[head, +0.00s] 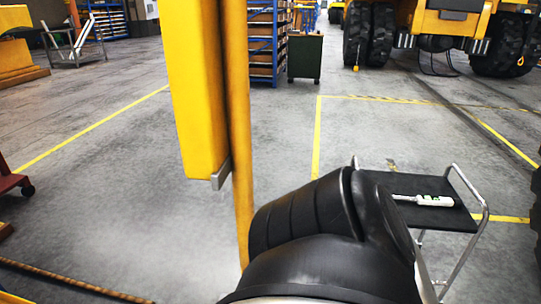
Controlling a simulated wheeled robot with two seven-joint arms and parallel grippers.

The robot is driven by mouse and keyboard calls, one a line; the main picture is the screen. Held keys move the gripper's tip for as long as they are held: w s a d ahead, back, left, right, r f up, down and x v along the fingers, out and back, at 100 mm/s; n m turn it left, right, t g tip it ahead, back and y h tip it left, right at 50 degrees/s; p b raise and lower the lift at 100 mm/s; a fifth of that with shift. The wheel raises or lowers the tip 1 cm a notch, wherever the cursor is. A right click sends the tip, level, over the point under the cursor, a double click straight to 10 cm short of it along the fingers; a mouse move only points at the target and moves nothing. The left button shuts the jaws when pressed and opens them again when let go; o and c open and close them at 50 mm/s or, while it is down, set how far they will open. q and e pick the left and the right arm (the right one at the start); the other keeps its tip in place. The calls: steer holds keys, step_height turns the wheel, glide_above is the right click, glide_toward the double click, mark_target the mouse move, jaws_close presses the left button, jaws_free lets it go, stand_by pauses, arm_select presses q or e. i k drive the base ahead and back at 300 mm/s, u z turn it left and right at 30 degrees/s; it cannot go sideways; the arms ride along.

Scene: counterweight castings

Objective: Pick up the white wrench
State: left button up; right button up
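The white wrench (433,201) lies on the black top of a small cart (448,219) at the right of the head view. It has a thin metal shaft pointing left and a thicker white end to the right. The left end of the shaft is close to, and partly hidden by, a large black rounded part in the foreground that looks like my own arm. Neither gripper shows in this view, so I cannot tell how either stands to the wrench.
A yellow post (197,88) with an orange pole (238,130) stands left of centre. Large vehicle wheels (369,35) are at the back right. Blue shelving (266,40) and a green cabinet (305,57) stand behind. A rope (75,284) crosses the lower left. The middle floor is clear.

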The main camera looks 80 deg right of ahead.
mark_target(421, 201)
steer(key=z, duration=4.25)
steer(key=i, duration=2)
steer(key=u, duration=0.3)
